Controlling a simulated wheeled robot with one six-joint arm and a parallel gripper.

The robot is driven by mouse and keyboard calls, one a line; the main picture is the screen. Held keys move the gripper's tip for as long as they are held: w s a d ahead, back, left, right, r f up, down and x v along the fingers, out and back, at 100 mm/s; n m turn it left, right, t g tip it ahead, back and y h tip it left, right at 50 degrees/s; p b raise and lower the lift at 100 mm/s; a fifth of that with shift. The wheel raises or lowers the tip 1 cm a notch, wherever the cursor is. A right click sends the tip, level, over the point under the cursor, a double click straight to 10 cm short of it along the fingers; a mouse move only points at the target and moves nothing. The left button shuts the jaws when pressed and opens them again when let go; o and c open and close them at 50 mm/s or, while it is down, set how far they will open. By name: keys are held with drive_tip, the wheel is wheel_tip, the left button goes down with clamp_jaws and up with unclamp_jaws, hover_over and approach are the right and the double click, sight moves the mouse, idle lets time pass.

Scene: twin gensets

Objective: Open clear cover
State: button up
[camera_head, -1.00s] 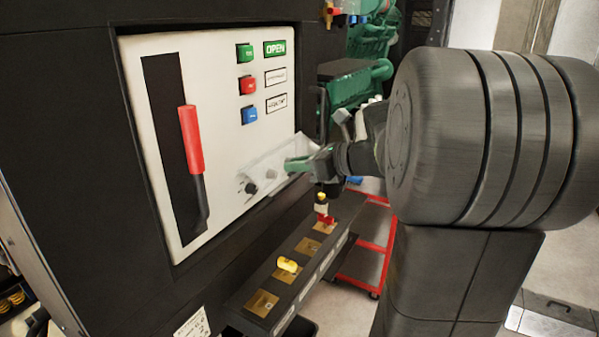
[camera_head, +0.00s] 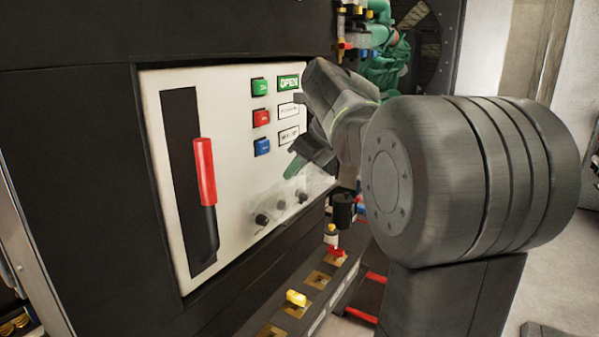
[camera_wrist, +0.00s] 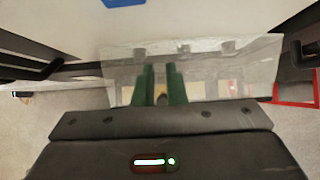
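The clear cover (camera_head: 322,186) is a thin see-through sheet at the lower right of the white panel, by several dark knobs (camera_head: 262,219). In the wrist view, the cover (camera_wrist: 235,62) spreads wide behind the fingers. My gripper (camera_head: 294,168) is just above and in front of the cover in the head view, tilted down toward the panel. In the wrist view, its two green fingers (camera_wrist: 162,84) overlap the cover with a narrow gap between them. I see nothing clearly clamped in the gap. Whether the fingers touch the cover cannot be told.
The white panel (camera_head: 228,130) has a red-handled lever (camera_head: 204,172), green (camera_head: 259,87), red (camera_head: 261,117) and blue (camera_head: 262,147) buttons. Below is a dark shelf with a yellow piece (camera_head: 296,298) and a red-based piece (camera_head: 333,239). A red cart (camera_wrist: 296,88) stands nearby.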

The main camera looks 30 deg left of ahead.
drive_tip(key=o, duration=0.6)
drive_tip(key=v, duration=1.4)
drive_tip(key=shift+b, duration=0.35)
